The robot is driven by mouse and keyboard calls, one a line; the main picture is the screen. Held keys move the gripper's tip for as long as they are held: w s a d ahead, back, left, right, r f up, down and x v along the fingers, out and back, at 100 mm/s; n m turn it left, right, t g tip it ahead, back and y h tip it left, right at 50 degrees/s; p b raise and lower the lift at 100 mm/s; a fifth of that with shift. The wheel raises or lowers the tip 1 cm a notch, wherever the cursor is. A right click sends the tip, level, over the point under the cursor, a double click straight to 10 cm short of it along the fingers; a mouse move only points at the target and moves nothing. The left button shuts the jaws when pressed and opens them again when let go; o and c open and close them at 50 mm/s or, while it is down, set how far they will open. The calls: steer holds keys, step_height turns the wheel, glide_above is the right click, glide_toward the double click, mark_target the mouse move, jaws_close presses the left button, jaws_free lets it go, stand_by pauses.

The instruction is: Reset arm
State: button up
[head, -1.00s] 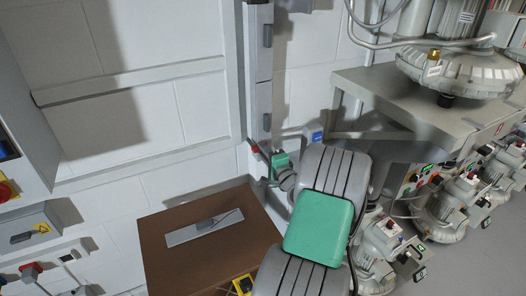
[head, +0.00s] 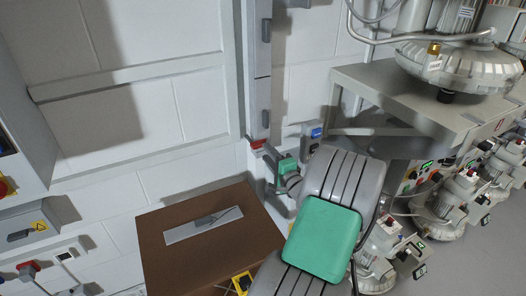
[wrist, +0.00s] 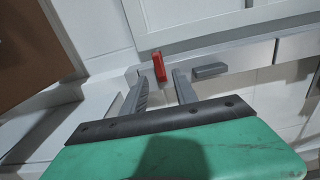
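My arm reaches from the bottom of the head view up to the wall, with its grey and green links in front. My gripper (head: 268,153) is at its far end, close to a grey wall column with a small red part (head: 257,144). In the wrist view my gripper (wrist: 160,74) has its two dark fingers apart, with nothing held between them. The red part (wrist: 159,66) shows just beyond the fingertips, in line with the gap. Whether a finger touches it cannot be told.
A brown box (head: 160,255) with a grey plate on top stands left of my arm. A grey bench (head: 375,90) carrying a large blower is at the right, with several smaller blowers below. Wall boxes are at the far left. Grey floor (head: 470,265) is clear at lower right.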

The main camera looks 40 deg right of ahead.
steer(key=v, duration=0.3)
steer(key=shift+s+a, duration=0.1)
steer(key=w+a+f+n+g+y, duration=0.1)
steer(key=w+a+n+g+y, duration=0.2)
steer(key=a, duration=0.5)
steer(key=w+a+f+n+g+y, duration=0.2)
steer(key=a+n, duration=0.4)
steer(key=a, duration=0.2)
steer(key=w+a+f+n+g+y, duration=0.1)
steer(key=w+a+n+g+y, duration=0.2)
steer(key=a, duration=0.5)
steer(key=s+a+n+g+h, duration=0.1)
steer(key=s+a+n+g, duration=0.2)
steer(key=s+a, duration=0.3)
steer(key=s+a+r+n+g+h, duration=0.1)
steer(key=s+a+n+g+h, duration=0.1)
steer(key=s+a+n, duration=0.4)
steer(key=s+g, duration=0.1)
steer(key=s, duration=0.4)
steer(key=shift+s+a+r+n, duration=0.15)
steer(key=shift+a+n, duration=0.05)
steer(key=shift+n, duration=0.1)
